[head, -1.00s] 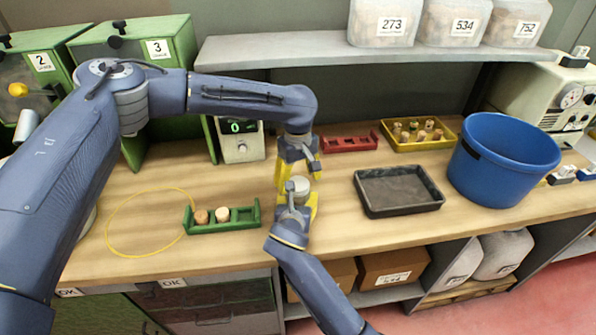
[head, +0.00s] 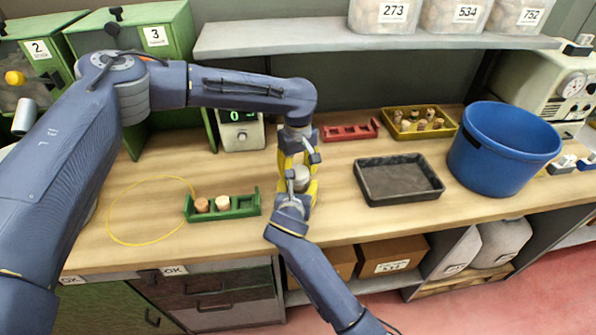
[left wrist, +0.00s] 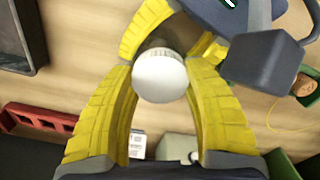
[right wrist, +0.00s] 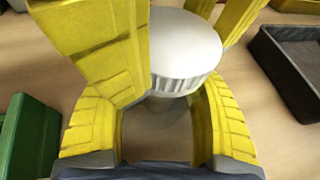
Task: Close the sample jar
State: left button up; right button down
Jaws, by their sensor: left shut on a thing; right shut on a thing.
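The sample jar stands upright between my two grippers. Its white ribbed lid (right wrist: 185,50) is over the jar body (right wrist: 168,105) in the right wrist view. The lid also shows from above in the left wrist view (left wrist: 160,78). My left gripper (head: 301,168) is shut on the lid, one yellow finger on each side. My right gripper (head: 299,190) comes from the front and is shut on the jar body, below the lid. The fingers hide most of the body. I cannot tell whether the lid is seated tightly.
A green rack (head: 242,212) with two corks stands to the left, beside a yellow loop (head: 110,220). To the right are an empty dark tray (head: 400,190) and a blue bucket (head: 500,160). Behind are a red rack (head: 350,132) and a yellow cork tray (head: 440,133).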

pick_arm(q)
jog(key=shift+c, duration=1.4)
jog(key=m, duration=0.9)
jog(key=shift+m, duration=0.4)
jog(key=m, duration=0.4)
jog(key=shift+m, duration=0.4)
jog(key=m, duration=0.5)
jog(key=o, duration=1.3)
jog(key=shift+c, duration=0.2)
